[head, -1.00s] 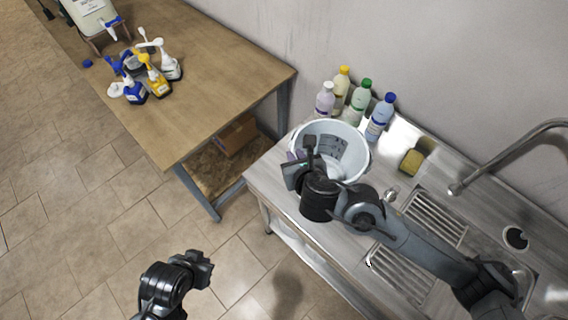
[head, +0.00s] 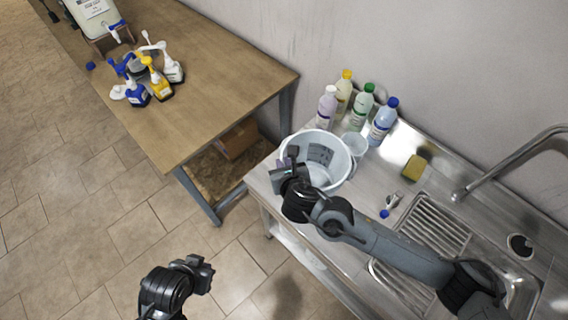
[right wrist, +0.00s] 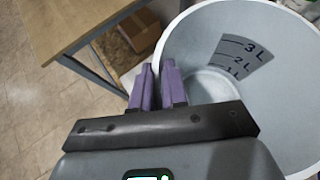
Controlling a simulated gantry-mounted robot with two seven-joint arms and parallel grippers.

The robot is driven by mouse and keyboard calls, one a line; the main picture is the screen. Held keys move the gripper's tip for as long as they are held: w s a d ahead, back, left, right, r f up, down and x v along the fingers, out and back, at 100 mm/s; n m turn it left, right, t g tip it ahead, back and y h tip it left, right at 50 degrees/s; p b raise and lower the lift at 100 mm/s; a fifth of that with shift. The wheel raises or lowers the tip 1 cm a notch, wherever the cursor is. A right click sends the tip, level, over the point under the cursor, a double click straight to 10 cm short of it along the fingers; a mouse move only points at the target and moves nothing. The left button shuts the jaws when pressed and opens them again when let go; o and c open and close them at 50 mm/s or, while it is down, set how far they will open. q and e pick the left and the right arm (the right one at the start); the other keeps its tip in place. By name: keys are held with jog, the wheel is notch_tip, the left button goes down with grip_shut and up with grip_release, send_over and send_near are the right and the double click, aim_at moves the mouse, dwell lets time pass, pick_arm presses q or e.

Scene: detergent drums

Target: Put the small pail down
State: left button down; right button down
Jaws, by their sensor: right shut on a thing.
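The small pail (head: 343,158) is white, with dark litre marks on its inside wall. In the head view it is at the left end of the steel sink counter, upright or nearly so. My right gripper (head: 290,158) is at its left rim. In the right wrist view the purple fingers (right wrist: 158,88) are shut on the near wall of the pail (right wrist: 285,75), and the pail looks empty. Whether its base touches the counter is hidden. My left gripper (head: 202,273) is over the floor, away from the pail; its jaws are unclear.
Several capped bottles (head: 359,107) stand behind the pail by the wall, with a clear cup (head: 355,144) close to its right. A blue cap (head: 384,213), a yellow sponge (head: 414,168) and the sink (head: 437,226) are to the right. A wooden table (head: 215,85) stands left, across a gap.

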jog(key=c, duration=1.2)
grip_release()
jog(key=shift+o, duration=0.2)
jog(key=shift+s+r, duration=0.3)
jog(key=shift+s, duration=0.05)
jog(key=s+d+r+m+g, duration=0.1)
jog(key=s+d+r+m, duration=0.15)
jog(key=s+m, duration=0.35)
jog(key=s+d+r+m+g, duration=0.1)
jog(key=s+r+m, duration=0.2)
jog(key=s+m, duration=0.3)
jog(key=s+d+f+m+g+h, duration=0.1)
jog(key=s+d+f+m+g, duration=0.1)
jog(key=s+d+f+m, duration=0.4)
jog(key=s+d+f+m+g+h, duration=0.2)
jog(key=s+d+f+m, duration=0.4)
jog(key=s+d+m, duration=0.4)
jog(key=d+m+g, duration=0.1)
jog(key=d+m, duration=0.5)
jog(key=m, duration=0.4)
